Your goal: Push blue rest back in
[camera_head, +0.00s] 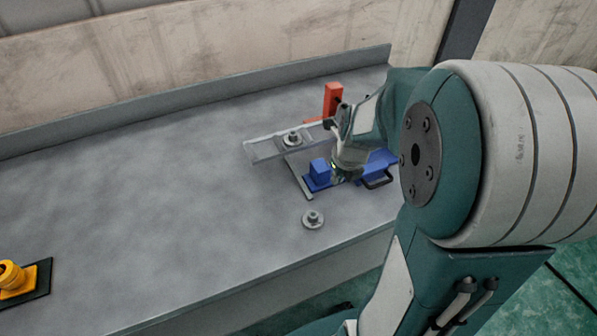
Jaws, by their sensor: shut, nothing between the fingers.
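The blue rest (318,173) is on the grey workbench, with a raised block at its left end and a flat part running to the right. A dark handle (378,181) shows at its near right side. My gripper (340,178) is shut and empty, low over the middle of the blue rest. My wrist hides part of the rest, and I cannot tell whether the fingers touch it. A grey rail frame (262,149) lies just behind the rest, with a flanged metal part (292,139) on it.
An orange-red post (332,98) stands behind the frame. A loose flanged metal part (313,218) lies near the bench's front edge. A yellow part on a dark plate (14,278) is at the far left. The bench (150,200) is clear between. A raised lip runs along the back.

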